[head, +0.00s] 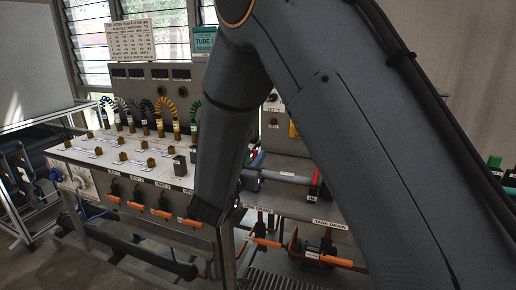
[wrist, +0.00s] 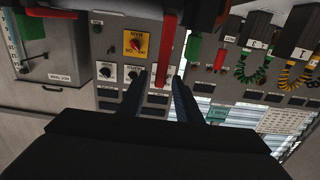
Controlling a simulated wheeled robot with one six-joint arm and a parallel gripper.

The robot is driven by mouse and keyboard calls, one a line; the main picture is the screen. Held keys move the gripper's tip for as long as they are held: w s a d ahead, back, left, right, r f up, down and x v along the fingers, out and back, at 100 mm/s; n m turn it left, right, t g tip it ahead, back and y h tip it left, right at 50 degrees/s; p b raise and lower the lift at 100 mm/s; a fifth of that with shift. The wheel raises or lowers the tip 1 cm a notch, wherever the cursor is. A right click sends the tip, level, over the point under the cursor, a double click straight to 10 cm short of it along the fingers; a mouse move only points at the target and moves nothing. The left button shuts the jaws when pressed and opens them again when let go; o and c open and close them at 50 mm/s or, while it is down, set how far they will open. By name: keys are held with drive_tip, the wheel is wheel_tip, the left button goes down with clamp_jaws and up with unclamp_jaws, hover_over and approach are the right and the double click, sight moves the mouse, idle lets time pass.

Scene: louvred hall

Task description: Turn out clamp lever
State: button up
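A red bar-shaped lever (wrist: 168,50) hangs down from the top of the wrist view; I cannot tell for certain that it is the clamp lever. My gripper (wrist: 160,85) shows as two dark fingers, spread apart on either side of the bar's lower end. Gaps show beside the bar, and I cannot tell its distance from the fingers. In the head view my arm hides the gripper.
Several orange levers (head: 162,213) line the front of the left bench (head: 105,155). Striped hoses (head: 160,112) stand behind it. A grey horizontal cylinder (head: 285,177) lies right of my forearm. A panel with a red-and-yellow switch (wrist: 134,42) shows in the wrist view.

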drive_tip(key=shift+p+x, duration=0.5)
drive_tip(key=shift+x, duration=2.25)
clamp_jaws()
